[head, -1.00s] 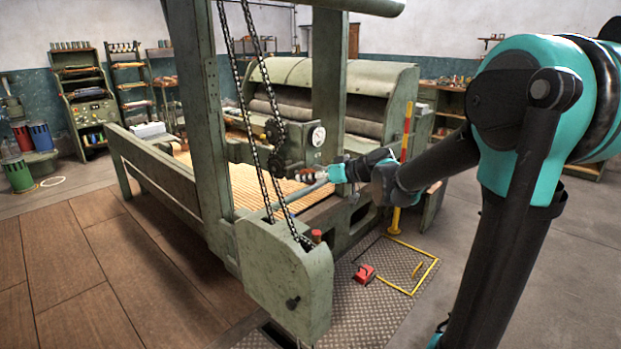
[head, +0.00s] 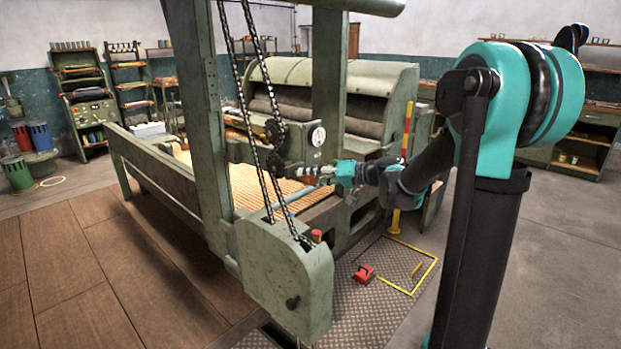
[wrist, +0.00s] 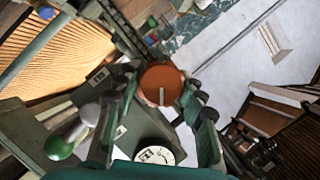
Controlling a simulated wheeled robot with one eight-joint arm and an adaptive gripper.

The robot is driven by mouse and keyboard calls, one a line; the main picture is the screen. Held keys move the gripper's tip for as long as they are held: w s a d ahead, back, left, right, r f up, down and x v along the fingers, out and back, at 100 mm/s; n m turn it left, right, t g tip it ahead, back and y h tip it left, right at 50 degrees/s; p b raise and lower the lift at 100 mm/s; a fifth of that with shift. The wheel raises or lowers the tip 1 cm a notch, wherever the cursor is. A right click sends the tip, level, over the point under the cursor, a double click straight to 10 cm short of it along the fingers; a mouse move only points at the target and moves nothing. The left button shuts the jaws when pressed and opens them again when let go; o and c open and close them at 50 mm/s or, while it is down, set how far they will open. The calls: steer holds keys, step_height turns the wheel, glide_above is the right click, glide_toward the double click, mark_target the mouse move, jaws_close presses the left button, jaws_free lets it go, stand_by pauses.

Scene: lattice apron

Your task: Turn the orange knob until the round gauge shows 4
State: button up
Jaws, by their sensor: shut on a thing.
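The orange knob (wrist: 161,85) faces the wrist camera, with a pale line on its face pointing down in the picture. My gripper (wrist: 162,79) has one finger on each side of the knob and is shut on it. In the head view, my gripper (head: 312,172) is at the green machine, just below the round gauge, and the knob cannot be made out there. The round gauge (head: 318,136) has a white face, too small to read. In the wrist view, the gauge (wrist: 156,152) is partly cut off by my gripper's body, and its reading cannot be told.
Chains (head: 262,110) hang left of the gauge. A yellow post (head: 405,150) stands right of my gripper, and a red pedal (head: 364,273) lies on the floor plate.

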steer(key=m+y, duration=0.2)
steer(key=m, duration=0.2)
steer(key=shift+g, duration=0.3)
steer(key=shift+m, duration=0.3)
steer(key=o, duration=1.2)
steer(key=shift+c, duration=0.2)
steer(key=f+v, duration=0.1)
steer(key=v, duration=1.1)
steer(key=shift+r, duration=0.3)
